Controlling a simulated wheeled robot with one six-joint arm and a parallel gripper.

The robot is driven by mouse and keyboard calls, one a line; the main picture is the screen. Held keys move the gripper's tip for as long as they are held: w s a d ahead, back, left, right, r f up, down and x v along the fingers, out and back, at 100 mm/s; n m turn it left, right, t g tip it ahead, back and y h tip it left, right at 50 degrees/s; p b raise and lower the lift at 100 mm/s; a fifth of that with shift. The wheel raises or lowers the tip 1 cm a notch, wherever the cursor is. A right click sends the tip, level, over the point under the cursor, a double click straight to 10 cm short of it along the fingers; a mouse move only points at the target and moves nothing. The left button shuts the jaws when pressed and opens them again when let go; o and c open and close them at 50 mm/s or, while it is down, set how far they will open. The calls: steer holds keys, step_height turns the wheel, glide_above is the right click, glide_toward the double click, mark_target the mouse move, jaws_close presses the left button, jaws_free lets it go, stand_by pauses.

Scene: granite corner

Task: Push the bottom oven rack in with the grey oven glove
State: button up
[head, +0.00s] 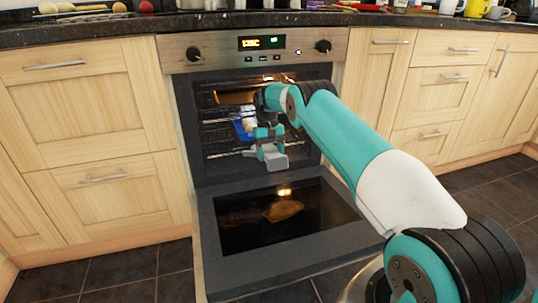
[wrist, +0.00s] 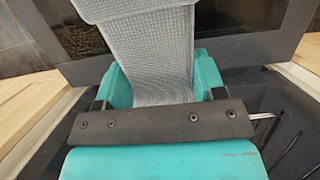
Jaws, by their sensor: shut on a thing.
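The oven (head: 190,110) is open, with its door (head: 225,262) folded down towards me. My gripper (head: 268,133) is at the oven mouth, above the inner end of the door. It is shut on the grey oven glove (head: 273,158), which hangs below the jaws. In the wrist view the glove (wrist: 150,60) runs as a textured grey strip between the teal jaws (wrist: 160,88). The wire bottom rack (head: 222,155) shows low in the oven, left of the glove. My gripper and the glove hide part of it, so I cannot tell whether they touch it.
A blue item (head: 241,130) sits inside the oven behind my gripper. A brown item (head: 235,97) is higher up. Wooden cupboards (head: 85,100) flank the oven. The granite worktop (head: 120,31) above holds several kitchen things. Dark floor tiles (head: 120,285) are clear at the left.

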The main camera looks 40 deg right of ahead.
mark_target(274, 154)
steer(key=shift+w+d+r, duration=0.1)
steer(key=shift+w, duration=0.1)
steer(key=shift+s+r+p, duration=0.1)
steer(key=shift+p, duration=0.3)
steer(key=shift+s+p, duration=0.55)
steer(key=shift+p, duration=0.25)
steer(key=s+p, duration=0.1)
steer(key=s+a+p, duration=0.1)
steer(key=shift+s+a+p, duration=0.1)
steer(key=shift+s+p, duration=0.15)
steer(key=shift+p, duration=0.1)
steer(key=shift+s+a+f+p, duration=0.25)
steer(key=shift+s+p, duration=0.1)
steer(key=shift+s, duration=0.15)
